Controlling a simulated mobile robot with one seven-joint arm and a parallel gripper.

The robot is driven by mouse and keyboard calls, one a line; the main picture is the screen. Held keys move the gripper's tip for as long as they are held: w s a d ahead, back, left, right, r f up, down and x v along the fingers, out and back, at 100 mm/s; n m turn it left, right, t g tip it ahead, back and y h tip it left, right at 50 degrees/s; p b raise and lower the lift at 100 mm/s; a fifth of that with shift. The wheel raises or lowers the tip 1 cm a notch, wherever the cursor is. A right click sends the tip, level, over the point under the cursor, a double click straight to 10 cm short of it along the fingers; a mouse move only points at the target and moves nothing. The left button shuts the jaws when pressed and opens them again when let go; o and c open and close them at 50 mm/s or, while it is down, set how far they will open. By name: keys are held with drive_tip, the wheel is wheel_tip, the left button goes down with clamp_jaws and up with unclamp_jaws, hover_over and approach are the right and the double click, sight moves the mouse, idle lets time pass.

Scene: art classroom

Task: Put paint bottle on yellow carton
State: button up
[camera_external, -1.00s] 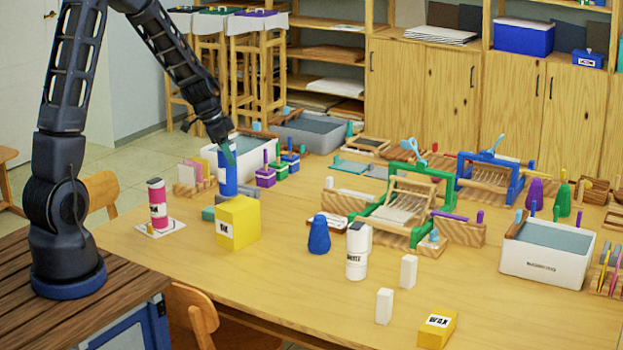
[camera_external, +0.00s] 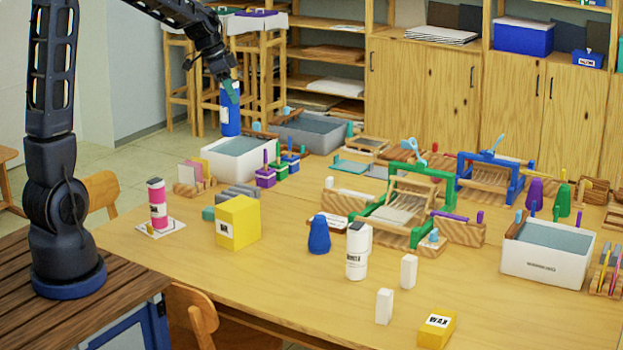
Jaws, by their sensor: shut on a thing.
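My gripper (camera_external: 231,90) is shut on a blue paint bottle (camera_external: 230,120) with a white label. It holds the bottle upright in the air, above and behind the yellow carton in the picture. The yellow carton (camera_external: 241,221) stands on the table at the left, with a small dark label on its front. Its top is bare. A pink and white bottle (camera_external: 157,209) stands on a white card to the left of the carton. A white bottle with a dark cap (camera_external: 357,255) stands to its right.
A white basin (camera_external: 240,160) and grey blocks (camera_external: 238,193) are behind the carton. A blue cone-shaped object (camera_external: 319,235) stands right of it. A smaller yellow WAX box (camera_external: 437,329) lies at the front. The table's front left is clear.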

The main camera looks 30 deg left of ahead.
wheel_tip(320, 180, down, 20)
drive_tip(key=d, duration=0.1)
idle(0.6)
drive_tip(key=shift+d, duration=0.1)
drive_tip(key=o, duration=1.4)
